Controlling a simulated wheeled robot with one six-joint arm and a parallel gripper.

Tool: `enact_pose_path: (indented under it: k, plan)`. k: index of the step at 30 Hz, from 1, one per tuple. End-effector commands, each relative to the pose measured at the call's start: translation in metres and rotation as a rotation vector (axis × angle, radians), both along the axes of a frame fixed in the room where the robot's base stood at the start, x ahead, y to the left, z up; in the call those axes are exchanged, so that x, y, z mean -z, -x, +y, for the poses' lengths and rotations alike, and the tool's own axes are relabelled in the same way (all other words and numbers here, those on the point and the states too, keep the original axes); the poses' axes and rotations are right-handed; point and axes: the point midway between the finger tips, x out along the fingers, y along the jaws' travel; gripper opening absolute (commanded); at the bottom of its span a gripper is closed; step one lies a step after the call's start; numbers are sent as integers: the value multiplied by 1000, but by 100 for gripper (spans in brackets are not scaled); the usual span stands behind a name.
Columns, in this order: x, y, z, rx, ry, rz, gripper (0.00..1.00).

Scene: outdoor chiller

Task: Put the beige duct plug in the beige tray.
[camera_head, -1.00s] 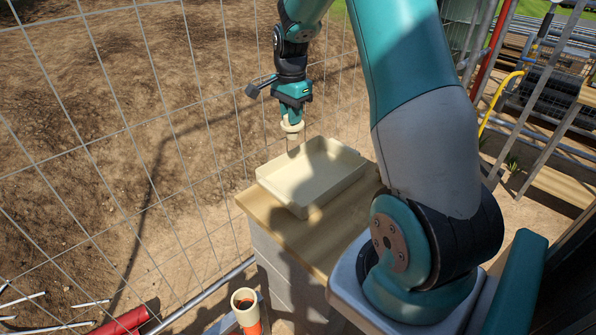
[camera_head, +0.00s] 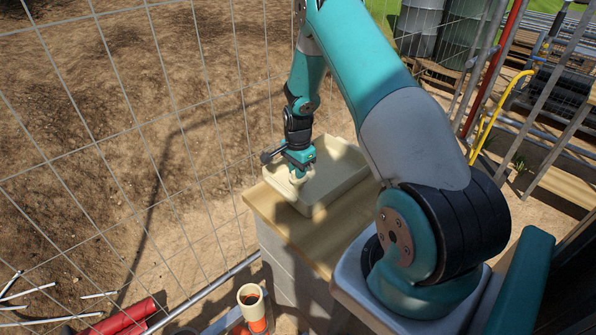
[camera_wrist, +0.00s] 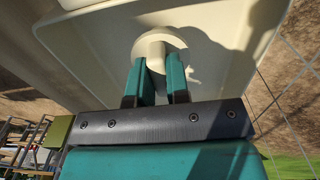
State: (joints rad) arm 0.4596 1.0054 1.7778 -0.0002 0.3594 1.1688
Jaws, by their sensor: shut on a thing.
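The beige duct plug (camera_wrist: 159,46) is round with a knob that sits between my two teal fingers in the wrist view. My gripper (camera_wrist: 157,82) is shut on it. In the head view, my gripper (camera_head: 300,172) points down over the left part of the beige tray (camera_head: 335,182), and the plug (camera_head: 298,178) shows just below the fingers. The plug is inside the tray's outline, low between its walls; I cannot tell whether it touches the floor. In the wrist view the pale tray floor (camera_wrist: 215,75) surrounds the plug.
The tray stands on a wooden top (camera_head: 290,235) over grey blocks. A wire fence (camera_head: 130,150) runs close behind and left of it. An orange and cream tube (camera_head: 250,300) stands at the front. A red cylinder (camera_head: 125,318) lies at lower left.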

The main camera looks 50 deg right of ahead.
Motion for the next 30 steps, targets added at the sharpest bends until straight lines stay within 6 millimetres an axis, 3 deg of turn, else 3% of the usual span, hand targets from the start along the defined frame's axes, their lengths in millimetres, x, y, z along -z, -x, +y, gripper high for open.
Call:
enact_pose_path:
  k: [3, 14, 15, 18, 26, 30]
  plan:
    - [11, 0, 0, 0, 0, -1, 0]
    - [16, 0, 0, 0, 1, -1, 0]
    - [14, 0, 0, 0, 1, -1, 23]
    - [14, 0, 0, 0, 0, -1, 42]
    - [13, 0, 0, 0, 0, -1, 42]
    - [2, -1, 0, 0, 1, -3, 42]
